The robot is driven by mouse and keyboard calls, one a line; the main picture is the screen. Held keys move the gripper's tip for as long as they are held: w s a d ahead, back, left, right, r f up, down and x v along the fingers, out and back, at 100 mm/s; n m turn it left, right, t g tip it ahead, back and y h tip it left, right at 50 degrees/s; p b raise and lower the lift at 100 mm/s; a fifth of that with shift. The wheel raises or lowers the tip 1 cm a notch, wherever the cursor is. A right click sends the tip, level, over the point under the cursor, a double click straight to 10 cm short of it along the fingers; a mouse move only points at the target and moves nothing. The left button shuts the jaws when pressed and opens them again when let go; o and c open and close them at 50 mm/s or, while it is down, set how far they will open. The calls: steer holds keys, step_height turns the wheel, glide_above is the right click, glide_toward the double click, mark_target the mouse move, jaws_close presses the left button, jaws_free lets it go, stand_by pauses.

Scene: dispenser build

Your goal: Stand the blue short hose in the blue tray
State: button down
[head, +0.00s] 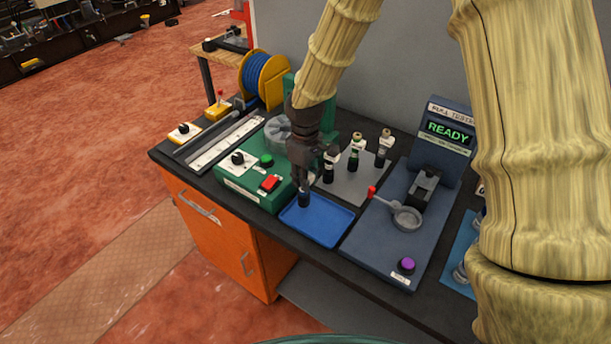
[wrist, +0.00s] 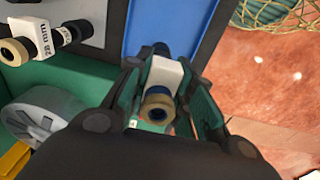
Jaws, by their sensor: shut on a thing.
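The blue short hose (head: 304,199) is upright in my gripper (head: 303,184), over the left part of the blue tray (head: 328,221) in the head view. I cannot tell if its lower end touches the tray floor. In the wrist view the hose (wrist: 160,102) shows a tan ring end, a blue band and a white label between the two jaws of my gripper (wrist: 165,82). The jaws are shut on it. The tray (wrist: 150,27) shows behind it; the hose's far end is partly hidden. The rest of the tray is empty.
A green machine (head: 245,180) with a red switch stands left of the tray. A grey plate (head: 345,187) with several dark, white-labelled fittings lies behind it. A blue-grey test station (head: 385,240) reading READY, with a red-knobbed lever, is at the right. The bench's front edge is close.

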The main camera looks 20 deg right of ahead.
steer(key=shift+w+d+f+p, duration=0.15)
steer(key=shift+w+f+p, duration=0.25)
steer(key=shift+f, duration=0.2)
steer(key=shift+w+d+f+p, duration=0.1)
steer(key=shift+w+f+p, duration=0.15)
steer(key=shift+f+p, duration=0.3)
steer(key=shift+w+d+f+p, duration=0.15)
steer(key=shift+w+f+p, duration=0.2)
steer(key=shift+f, duration=0.35)
steer(key=shift+f, duration=0.15)
steer(key=c, duration=1.2)
jaws_free()
steer(key=shift+c, duration=0.2)
step_height(320, 180, up, 12)
steer(key=b, duration=0.3)
